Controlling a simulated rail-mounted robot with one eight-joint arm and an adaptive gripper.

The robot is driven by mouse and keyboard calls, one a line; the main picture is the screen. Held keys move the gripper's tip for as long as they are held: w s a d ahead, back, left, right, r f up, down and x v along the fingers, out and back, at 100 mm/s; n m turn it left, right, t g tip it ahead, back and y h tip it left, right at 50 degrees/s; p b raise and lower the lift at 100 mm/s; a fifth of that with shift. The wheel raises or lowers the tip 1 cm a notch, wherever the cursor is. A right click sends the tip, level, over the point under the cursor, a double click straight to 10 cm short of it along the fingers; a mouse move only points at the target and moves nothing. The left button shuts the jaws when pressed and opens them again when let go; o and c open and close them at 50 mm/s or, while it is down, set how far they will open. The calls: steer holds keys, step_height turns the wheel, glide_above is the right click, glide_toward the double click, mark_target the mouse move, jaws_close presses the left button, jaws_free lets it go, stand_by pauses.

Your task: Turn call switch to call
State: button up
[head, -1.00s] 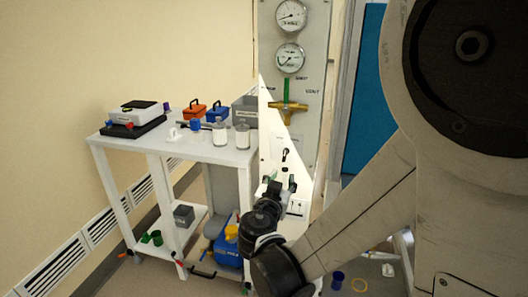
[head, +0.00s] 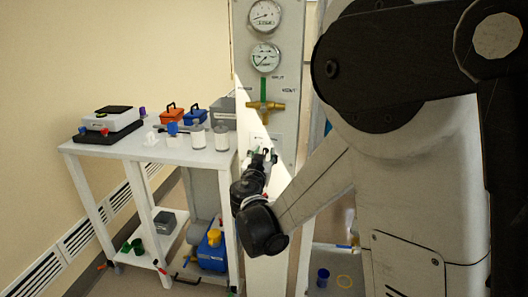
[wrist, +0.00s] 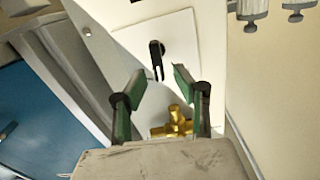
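The call switch (wrist: 157,58) looks like a small black lever on a white plate (wrist: 182,40) in the wrist view. Its forked-looking end points down in the picture, between my fingertips. My gripper (wrist: 160,79) is open, its two green-and-black fingers spread either side of the lever's lower end. I see no clear contact. In the head view my gripper (head: 264,156) is up at the white panel below the brass valve and hides the switch. Any lettering on the switch plate is too small to read.
A brass valve (head: 265,106) sits on the panel under two gauges (head: 265,56); it also shows between the finger bases in the wrist view (wrist: 175,125). A white bench (head: 150,150) with jars and boxes stands left.

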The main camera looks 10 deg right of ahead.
steer(key=shift+x, duration=1)
jaws_close()
